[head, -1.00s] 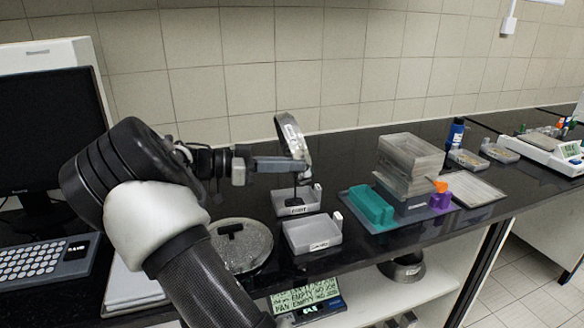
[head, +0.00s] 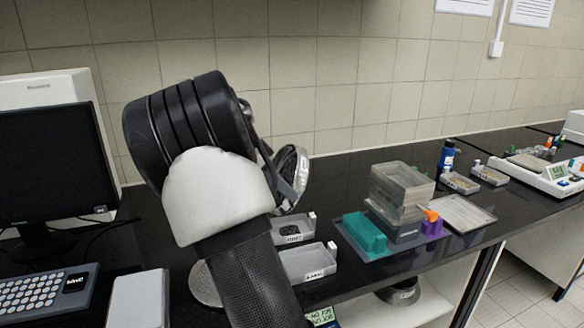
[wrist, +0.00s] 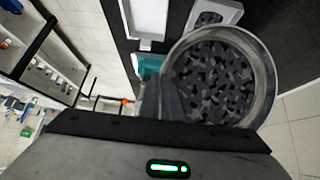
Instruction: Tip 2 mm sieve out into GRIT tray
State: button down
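The round metal sieve (head: 291,178) is held tilted on its side above the back small tray in the head view. In the wrist view the sieve (wrist: 268,85) faces the camera, and dark grey pieces cover its inside. My gripper (wrist: 165,100) is shut on its rim; in the head view my arm hides the fingers. The back small tray (head: 308,234) has a label too small to read and dark matter in it. The wrist view shows a tray with dark grains (wrist: 233,17) beyond the sieve. I cannot tell which label reads GRIT.
A second pale labelled tray (head: 318,272) stands in front. A teal block (head: 362,235) and a stack of clear sieves or boxes (head: 400,190) stand to the right, with a purple holder (head: 433,226). A keyboard (head: 45,295) and monitor (head: 50,155) are at left.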

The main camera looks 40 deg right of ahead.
jog(key=r+t+y+p, duration=0.1)
jog(key=y+p, duration=0.1)
jog(key=r+y+p, duration=0.1)
jog(key=y+p, duration=0.1)
jog(key=y, duration=0.1)
jog(key=shift+s+d+r+t+p, duration=0.1)
jog(key=shift+d+r+t+p, duration=0.1)
jog(key=shift+t+p, duration=0.2)
jog(key=y+p, duration=0.2)
jog(key=t+y+p, duration=0.1)
jog(key=y+p, duration=0.1)
jog(key=shift+r, duration=0.35)
jog(key=shift+a+t+y+p, duration=0.1)
jog(key=shift+t+y+p, duration=0.5)
jog(key=shift+y+p, duration=0.4)
jog(key=shift+a+f+y, duration=0.15)
jog(key=shift+a+y, duration=0.05)
jog(key=shift+y, duration=0.1)
